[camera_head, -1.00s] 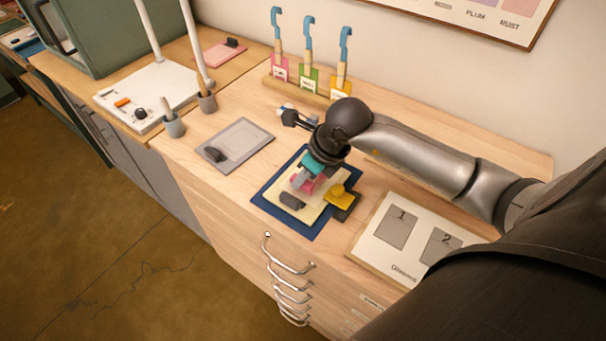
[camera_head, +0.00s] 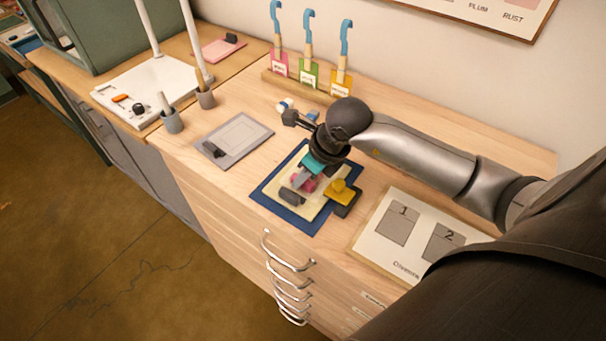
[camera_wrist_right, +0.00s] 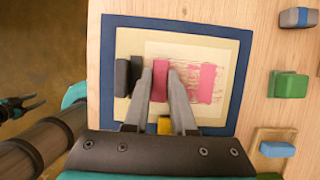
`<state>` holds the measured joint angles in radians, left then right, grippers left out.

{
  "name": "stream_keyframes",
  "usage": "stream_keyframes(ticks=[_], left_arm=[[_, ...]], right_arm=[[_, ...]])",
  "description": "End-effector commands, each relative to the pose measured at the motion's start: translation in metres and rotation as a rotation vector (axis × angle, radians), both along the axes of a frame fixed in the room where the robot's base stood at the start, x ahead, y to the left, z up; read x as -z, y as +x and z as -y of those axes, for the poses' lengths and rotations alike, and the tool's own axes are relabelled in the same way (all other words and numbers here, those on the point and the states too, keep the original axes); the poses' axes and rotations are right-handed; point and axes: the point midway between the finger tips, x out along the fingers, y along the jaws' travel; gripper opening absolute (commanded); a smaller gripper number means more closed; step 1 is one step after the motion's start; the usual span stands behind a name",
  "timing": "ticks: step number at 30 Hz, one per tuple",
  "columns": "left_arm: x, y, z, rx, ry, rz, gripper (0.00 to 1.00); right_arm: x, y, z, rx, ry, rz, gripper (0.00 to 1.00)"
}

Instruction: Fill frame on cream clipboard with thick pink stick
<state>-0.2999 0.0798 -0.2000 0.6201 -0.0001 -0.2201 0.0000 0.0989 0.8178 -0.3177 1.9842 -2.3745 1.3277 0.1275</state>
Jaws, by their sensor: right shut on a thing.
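The cream clipboard (camera_head: 310,213) with a dark clip (camera_head: 290,196) lies on a dark blue mat (camera_head: 302,226); clipboard (camera_wrist_right: 128,42) and mat (camera_wrist_right: 180,27) also show in the right wrist view. My right gripper (camera_head: 304,182) is over the clipboard, shut on the pink stick (camera_wrist_right: 160,80). It holds the stick at the left of a paler frame area (camera_wrist_right: 185,50). That area has thin pink streaks and a solid pink patch (camera_wrist_right: 207,83) on its right. Whether the stick touches the surface is unclear. My left gripper (camera_wrist_right: 28,106) shows small and dark in the wrist view.
A yellow block on a dark base (camera_head: 343,192) sits at the clipboard's right edge. A grey clipboard (camera_head: 234,138) lies to the left, a numbered board (camera_head: 375,250) to the right. Green (camera_wrist_right: 290,85) and blue (camera_wrist_right: 277,149) blocks stand beyond the mat.

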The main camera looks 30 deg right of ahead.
Motion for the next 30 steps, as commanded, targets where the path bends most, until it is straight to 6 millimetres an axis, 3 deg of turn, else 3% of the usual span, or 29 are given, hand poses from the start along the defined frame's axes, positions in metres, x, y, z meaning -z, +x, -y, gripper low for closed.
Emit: stream_keyframes(ticks=[30], left_arm=[[0.02, 0.0, 0.0, 0.0, 0.0, 0.0, 0.49]], right_arm=[[0.001, 0.021, 0.05, 0.001, -0.002, 0.001, 0.0]])
